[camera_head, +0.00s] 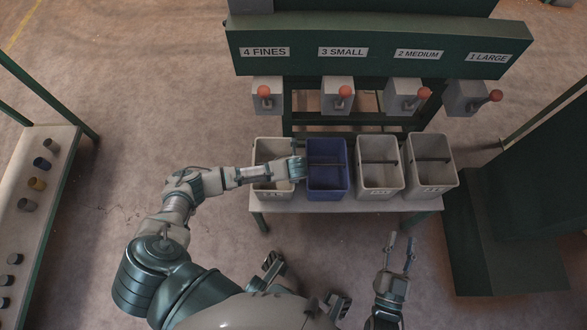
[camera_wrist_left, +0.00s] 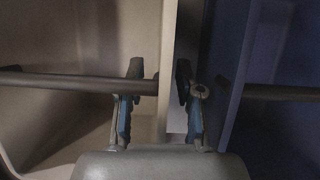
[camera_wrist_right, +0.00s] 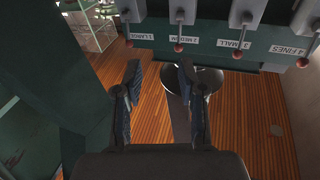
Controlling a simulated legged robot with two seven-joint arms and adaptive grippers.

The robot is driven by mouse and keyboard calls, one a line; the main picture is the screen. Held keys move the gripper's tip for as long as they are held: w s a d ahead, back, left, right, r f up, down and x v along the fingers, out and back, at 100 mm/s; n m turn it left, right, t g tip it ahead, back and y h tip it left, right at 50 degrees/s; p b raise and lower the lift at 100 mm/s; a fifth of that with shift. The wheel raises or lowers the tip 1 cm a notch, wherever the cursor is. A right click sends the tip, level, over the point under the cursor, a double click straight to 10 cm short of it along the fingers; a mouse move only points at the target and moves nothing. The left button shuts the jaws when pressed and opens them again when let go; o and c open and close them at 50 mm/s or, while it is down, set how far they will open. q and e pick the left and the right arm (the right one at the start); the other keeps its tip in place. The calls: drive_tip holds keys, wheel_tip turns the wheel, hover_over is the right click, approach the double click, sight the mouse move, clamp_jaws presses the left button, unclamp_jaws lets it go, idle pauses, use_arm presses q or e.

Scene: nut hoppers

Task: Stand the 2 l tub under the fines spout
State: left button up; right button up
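Four tubs stand in a row on a low bench. The leftmost cream tub (camera_head: 259,155) is below the fines spout (camera_head: 266,94), with a blue tub (camera_head: 328,186) beside it. Two more cream tubs (camera_head: 381,184) (camera_head: 432,178) stand to the right. Their front labels are too small to read, so I cannot tell which is the 2 l tub. My left gripper (camera_head: 297,168) is at the leftmost tub's right side. In the left wrist view its open fingers (camera_wrist_left: 160,100) straddle that tub's wall. My right gripper (camera_head: 399,248) is open and empty.
The green hopper panel (camera_head: 380,45) carries labels 4 fines to 1 large, with red-knobbed levers below. The bench (camera_head: 330,204) has little spare width. A side bench (camera_head: 40,240) at left holds several small cups. A dark green block (camera_head: 500,240) stands right.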

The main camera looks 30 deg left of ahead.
use_arm(q)
drive_tip(key=p+v, duration=0.5)
drive_tip(key=v, duration=0.6)
drive_tip(key=s+d+n+t+h, duration=0.1)
drive_tip(key=s+d+n+h, duration=0.2)
drive_tip(key=s+d+n, duration=0.35)
drive_tip(key=s+d+n+t+h, duration=0.1)
drive_tip(key=s+d+n+h, duration=0.25)
drive_tip(key=d, duration=0.55)
drive_tip(key=s+a+r+n+t+y, duration=0.1)
drive_tip(key=s+a+r+n, duration=0.2)
drive_tip(key=a+n, duration=0.2)
drive_tip(key=s+a+r+n+t, duration=0.2)
drive_tip(key=s+a+r+n, duration=0.1)
drive_tip(key=n, duration=0.9)
drive_tip(key=shift+s+a+r+n+t+y, duration=0.15)
drive_tip(key=shift+s+a+n+t+y, duration=0.2)
drive_tip(key=shift+s+a, duration=0.5)
use_arm(e)
drive_tip(key=s+d+f+g+h, duration=0.2)
drive_tip(key=s+d+f+g, duration=0.1)
drive_tip(key=s+f+g, duration=0.4)
wheel_tip(320, 180, down, 4)
drive_tip(key=g, duration=0.2)
drive_tip(key=shift+d+g+h, duration=0.3)
drive_tip(key=shift+d+g, duration=0.05)
drive_tip(key=shift+g, duration=0.05)
